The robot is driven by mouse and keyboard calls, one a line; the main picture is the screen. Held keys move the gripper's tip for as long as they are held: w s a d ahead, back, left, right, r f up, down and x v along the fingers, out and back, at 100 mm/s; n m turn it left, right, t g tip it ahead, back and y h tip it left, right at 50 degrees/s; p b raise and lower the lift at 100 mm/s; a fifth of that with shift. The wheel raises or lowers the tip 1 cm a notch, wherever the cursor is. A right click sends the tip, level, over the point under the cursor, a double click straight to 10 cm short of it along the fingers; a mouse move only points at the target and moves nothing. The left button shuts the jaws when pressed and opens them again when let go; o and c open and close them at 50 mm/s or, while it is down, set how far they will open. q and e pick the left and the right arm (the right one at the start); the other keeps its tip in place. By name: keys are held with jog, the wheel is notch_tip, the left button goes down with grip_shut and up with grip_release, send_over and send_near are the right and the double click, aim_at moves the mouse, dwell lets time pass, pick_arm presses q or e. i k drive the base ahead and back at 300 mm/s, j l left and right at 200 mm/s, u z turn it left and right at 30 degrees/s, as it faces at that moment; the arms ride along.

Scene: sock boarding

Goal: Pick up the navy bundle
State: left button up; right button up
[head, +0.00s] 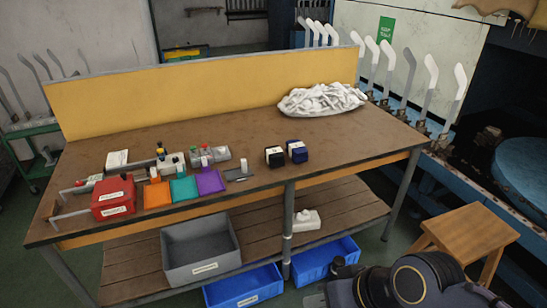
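The navy bundle (297,151) is a small dark blue block with a pale label on top. It sits on the brown table top, right of the middle. A similar black bundle (274,156) stands close at its left, also with a pale label. My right arm (410,283) shows as dark rounded parts at the bottom right, in front of the table and well away from both bundles. I cannot make out its fingertips or whether they are open. My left gripper is not in view.
A white heap (321,99) lies at the table's back right. Orange, teal and purple squares (184,189) and a red box (113,196) are at the left. A grey bin (201,251) stands on the lower shelf. A wooden stool (468,234) is at the right.

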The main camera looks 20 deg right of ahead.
aim_at(296, 150)
jog(key=i+l+u, duration=0.1)
jog(key=l+u, duration=0.25)
jog(key=i+l+u, duration=0.1)
jog(key=u, duration=0.25)
jog(key=l+u, duration=0.65)
jog(key=l, duration=2)
